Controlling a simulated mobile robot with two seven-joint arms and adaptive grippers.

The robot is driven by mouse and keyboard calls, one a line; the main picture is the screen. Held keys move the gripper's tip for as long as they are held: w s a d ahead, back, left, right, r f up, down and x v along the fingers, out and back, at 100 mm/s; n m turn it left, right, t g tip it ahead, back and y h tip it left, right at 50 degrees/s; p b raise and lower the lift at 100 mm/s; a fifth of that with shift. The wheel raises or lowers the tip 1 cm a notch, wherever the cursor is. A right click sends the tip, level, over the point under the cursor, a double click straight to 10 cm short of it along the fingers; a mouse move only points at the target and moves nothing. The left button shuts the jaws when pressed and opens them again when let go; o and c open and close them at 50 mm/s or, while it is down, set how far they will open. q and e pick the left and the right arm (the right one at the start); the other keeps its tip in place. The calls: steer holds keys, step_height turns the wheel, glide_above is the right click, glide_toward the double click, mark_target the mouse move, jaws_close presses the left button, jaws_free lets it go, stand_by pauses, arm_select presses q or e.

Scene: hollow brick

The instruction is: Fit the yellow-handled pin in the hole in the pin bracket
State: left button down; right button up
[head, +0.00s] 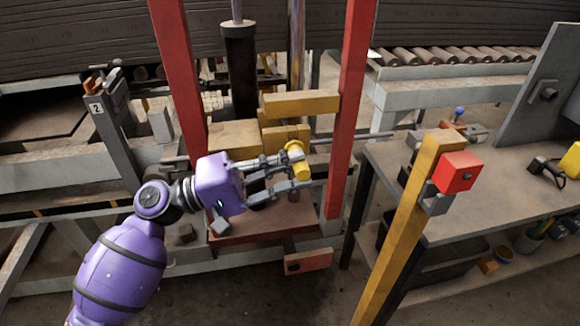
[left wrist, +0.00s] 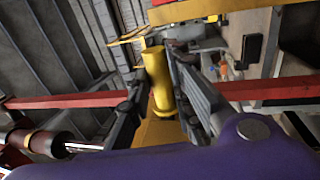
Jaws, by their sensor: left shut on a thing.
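My left gripper (head: 298,172) comes in from the left in the head view and is shut on the yellow handle of the pin (head: 297,160). In the left wrist view the yellow handle (left wrist: 159,80) sits between the two fingers of the left gripper (left wrist: 168,92). The pin's shank is not clearly visible. The gripper is in front of yellow blocks (head: 285,135) between two red posts. I cannot tell which part is the pin bracket, nor see its hole. My right gripper is not in view.
The red posts (head: 357,90) and (head: 181,80) stand on either side of the work area. A yellow post with a red box (head: 458,172) rises at the right front. A grey workbench (head: 470,195) with tools stands at the right.

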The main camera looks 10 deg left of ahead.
arm_select(q)
steer(key=c, duration=1.5)
jaws_free()
steer(key=shift+r, duration=0.15)
steer(key=shift+a, duration=0.15)
steer(key=v, duration=1.2)
